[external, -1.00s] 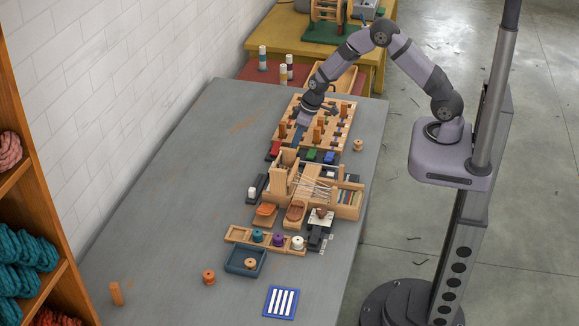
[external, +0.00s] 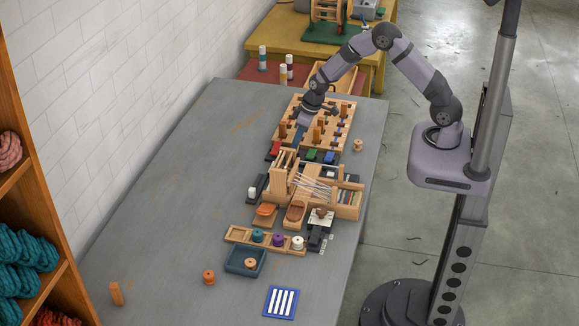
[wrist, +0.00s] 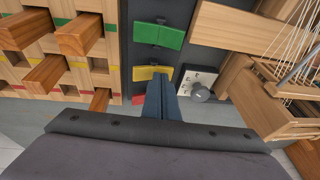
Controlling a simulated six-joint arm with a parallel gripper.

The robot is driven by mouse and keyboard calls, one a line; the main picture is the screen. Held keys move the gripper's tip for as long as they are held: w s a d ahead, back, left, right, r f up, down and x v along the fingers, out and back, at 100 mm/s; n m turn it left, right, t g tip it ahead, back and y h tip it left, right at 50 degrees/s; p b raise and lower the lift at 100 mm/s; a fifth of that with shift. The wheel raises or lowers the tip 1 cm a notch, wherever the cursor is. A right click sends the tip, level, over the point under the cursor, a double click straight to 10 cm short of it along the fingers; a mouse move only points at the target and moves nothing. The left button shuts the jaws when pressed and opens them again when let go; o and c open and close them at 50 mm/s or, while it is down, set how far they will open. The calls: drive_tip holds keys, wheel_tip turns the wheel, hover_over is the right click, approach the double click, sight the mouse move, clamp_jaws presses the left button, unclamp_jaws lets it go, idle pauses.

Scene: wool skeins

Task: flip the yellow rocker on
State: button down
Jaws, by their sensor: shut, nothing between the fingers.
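The yellow rocker (wrist: 148,74) sits in a dark strip between a green rocker (wrist: 158,34) and a red rocker (wrist: 142,98) in the wrist view. My gripper (wrist: 160,74) is shut and empty. Its blue-grey fingertips are at the yellow rocker's right part and cover some of it; I cannot tell whether they touch it. In the external view my gripper (external: 298,138) points down over the rocker strip, between the red rocker (external: 274,148) and the green rocker (external: 311,154). The yellow rocker is not clearly visible there.
A wooden peg board (external: 338,110) with upright pegs stands close beside the strip. A white plate with a grey knob (wrist: 201,92) is right of the fingers in the wrist view. A wooden loom (external: 345,203) stands nearer the camera. The table's left side (external: 190,190) is clear.

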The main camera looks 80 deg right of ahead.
drive_tip(key=shift+r, duration=0.1)
idle(0.3)
wheel_tip(320, 180, up, 4)
drive_tip(key=p, duration=0.3)
wheel_tip(320, 180, up, 9)
drive_tip(key=s+a+b, duration=0.2)
drive_tip(key=s, duration=0.1)
drive_tip(key=shift+r, duration=0.1)
drive_tip(key=shift+w, duration=0.1)
idle(0.3)
drive_tip(key=s+f+m+g, duration=0.1)
drive_tip(key=s+f+g, duration=0.15)
drive_tip(key=s, duration=0.55)
drive_tip(key=s+f+m+g, duration=0.1)
drive_tip(key=s+f, duration=0.3)
drive_tip(key=s, duration=0.3)
drive_tip(key=s+a+r+n+h, duration=0.1)
drive_tip(key=s+a+r, duration=0.1)
drive_tip(key=s, duration=0.7)
drive_tip(key=shift+s+r+n, duration=0.35)
drive_tip(key=shift+r+n, duration=0.05)
drive_tip(key=shift+r, duration=0.2)
